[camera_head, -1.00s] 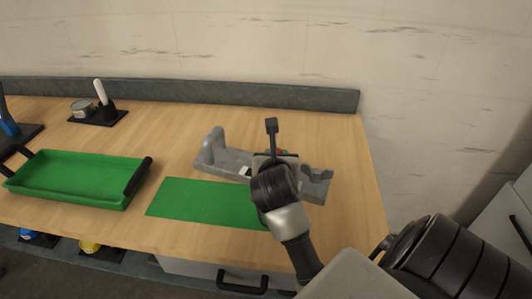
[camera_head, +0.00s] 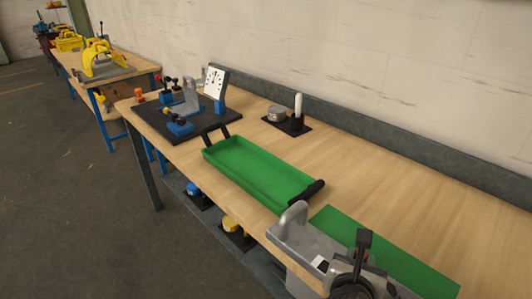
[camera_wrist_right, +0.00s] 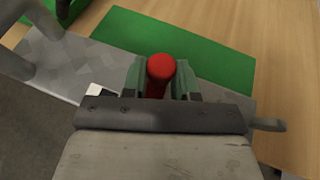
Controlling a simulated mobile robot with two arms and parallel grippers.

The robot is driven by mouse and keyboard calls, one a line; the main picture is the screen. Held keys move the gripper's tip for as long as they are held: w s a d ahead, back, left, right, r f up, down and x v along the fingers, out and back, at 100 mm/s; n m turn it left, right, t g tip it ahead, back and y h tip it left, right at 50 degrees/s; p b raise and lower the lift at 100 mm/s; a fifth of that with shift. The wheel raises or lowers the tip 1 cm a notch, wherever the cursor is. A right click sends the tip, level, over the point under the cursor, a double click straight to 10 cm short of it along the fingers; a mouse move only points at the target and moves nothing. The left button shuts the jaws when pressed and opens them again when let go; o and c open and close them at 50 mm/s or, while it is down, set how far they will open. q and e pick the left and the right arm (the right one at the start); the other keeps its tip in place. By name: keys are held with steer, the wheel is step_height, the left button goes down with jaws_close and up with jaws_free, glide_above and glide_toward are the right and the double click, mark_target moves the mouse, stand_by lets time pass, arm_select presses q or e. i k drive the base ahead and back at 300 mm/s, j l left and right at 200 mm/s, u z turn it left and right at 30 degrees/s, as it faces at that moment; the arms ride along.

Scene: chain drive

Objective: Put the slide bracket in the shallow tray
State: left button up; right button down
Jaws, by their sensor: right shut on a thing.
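The slide bracket (camera_head: 300,239) is a long grey metal piece with an upright rounded end. It shows at the lower edge of the head view, over the bench's front edge, and also in the right wrist view (camera_wrist_right: 85,62). My right gripper (camera_wrist_right: 160,78) is shut on the bracket, with a red round-ended part between its fingers. In the head view the dark wrist hides much of the bracket's near end. The shallow tray (camera_head: 307,195) is green with black handles and empty. It lies on the bench, beyond the bracket and to its left. My left gripper is not in view.
A green mat (camera_head: 375,247) lies bare on the bench right of the tray. A dark board with a dial gauge (camera_head: 215,84) stands left of the tray. A small dark stand with a white-topped tool (camera_head: 297,112) is behind it. A wall closes the back.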

mark_target(254, 172)
steer(key=i+j+z, duration=0.1)
steer(key=j, duration=0.25)
steer(key=i+j+z, duration=0.1)
steer(key=i+j, duration=0.15)
steer(key=j, duration=0.15)
steer(key=i+j+z, duration=0.1)
steer(key=j, duration=0.3)
steer(key=i+j+z, duration=0.1)
steer(key=j, duration=0.3)
steer(key=i, duration=0.65)
steer(key=z, duration=0.05)
